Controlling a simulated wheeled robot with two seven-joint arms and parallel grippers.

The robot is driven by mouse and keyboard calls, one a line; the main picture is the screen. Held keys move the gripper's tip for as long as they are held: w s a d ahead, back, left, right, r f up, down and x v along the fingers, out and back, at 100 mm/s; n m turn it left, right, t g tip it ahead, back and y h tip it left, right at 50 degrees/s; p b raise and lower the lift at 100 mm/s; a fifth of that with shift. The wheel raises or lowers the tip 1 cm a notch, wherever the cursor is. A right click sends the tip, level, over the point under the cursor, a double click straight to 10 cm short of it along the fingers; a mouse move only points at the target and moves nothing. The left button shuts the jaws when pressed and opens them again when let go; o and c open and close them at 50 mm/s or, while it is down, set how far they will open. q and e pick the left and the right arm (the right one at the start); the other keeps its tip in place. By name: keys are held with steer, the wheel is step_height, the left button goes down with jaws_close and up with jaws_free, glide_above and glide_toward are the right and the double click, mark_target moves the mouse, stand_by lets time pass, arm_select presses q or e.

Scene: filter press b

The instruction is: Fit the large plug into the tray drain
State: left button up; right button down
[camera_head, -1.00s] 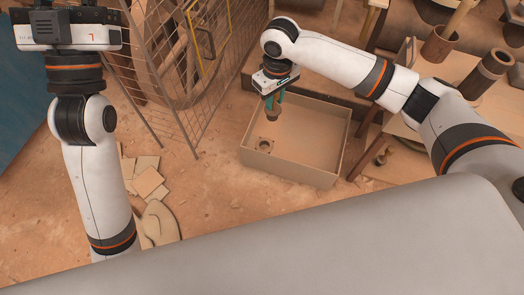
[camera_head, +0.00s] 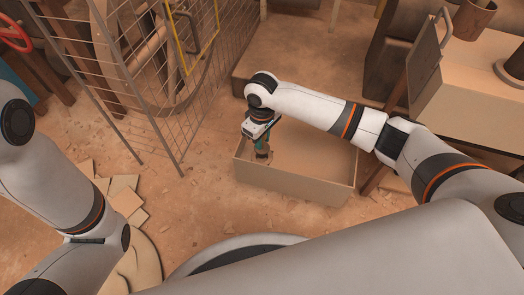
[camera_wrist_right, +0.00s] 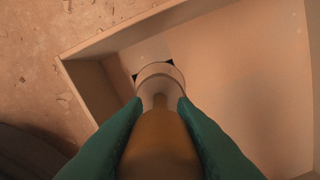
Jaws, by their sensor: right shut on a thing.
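The tray (camera_head: 295,185) is a shallow tan box on the floor, and its inside shows in the wrist view (camera_wrist_right: 235,85). My right gripper (camera_head: 262,141) points down inside its left part. Its green fingers are shut on the large plug (camera_head: 262,154), also seen between them in the wrist view (camera_wrist_right: 160,142). The plug has a brownish handle and a wider, paler round end pointing at the tray floor. Dark edges of the drain (camera_wrist_right: 138,77) show around that end; the rest is hidden. I cannot tell whether the plug touches the drain. My left gripper is out of view.
A wire mesh gate (camera_head: 150,75) stands to the left of the tray. A wooden bench (camera_head: 465,100) stands at the right, with cylindrical pots on it. Flat tile pieces (camera_head: 120,193) lie on the floor at the left. Bare floor lies in front of the tray.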

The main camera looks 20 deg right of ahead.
mark_target(262, 153)
step_height(262, 153, down, 4)
steer(key=b, duration=0.3)
steer(key=shift+r, duration=0.1)
steer(key=c, duration=1.2)
jaws_free()
